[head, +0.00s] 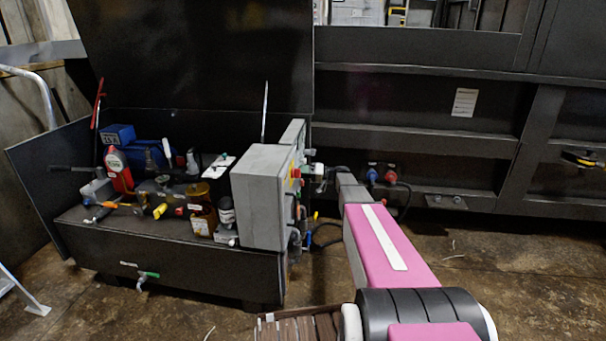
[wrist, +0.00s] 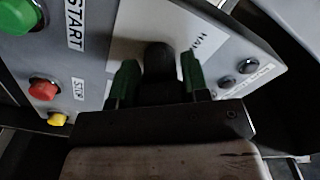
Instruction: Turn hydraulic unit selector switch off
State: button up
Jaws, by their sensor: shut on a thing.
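The selector switch is a dark, rounded knob (wrist: 160,56) on a white plate on the grey control panel in the wrist view. Part of the plate's lettering is cut off by my gripper, and the knob's exact angle is hard to tell in the shadow. My gripper (wrist: 158,76) has its two green fingers on either side of the knob and is shut on it. In the head view my gripper (head: 319,178) is at the right side of the grey control box (head: 262,200), and the switch itself is hidden there.
A green button (wrist: 17,14), a red button (wrist: 43,89) and a yellow one (wrist: 57,119) sit left of the knob, with START and STOP labels. Small dark studs are to the right. Bottles and tools crowd the dark cabinet top (head: 95,222) left of the box.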

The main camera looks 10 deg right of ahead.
jog(key=m, duration=0.7)
dwell(0.6)
jog(key=o, duration=0.9)
jog(key=shift+d, duration=0.1)
jog(key=v, duration=1)
jog(key=shift+s+d, duration=0.15)
jog(key=shift+d, duration=0.2)
jog(key=shift+d, duration=0.1)
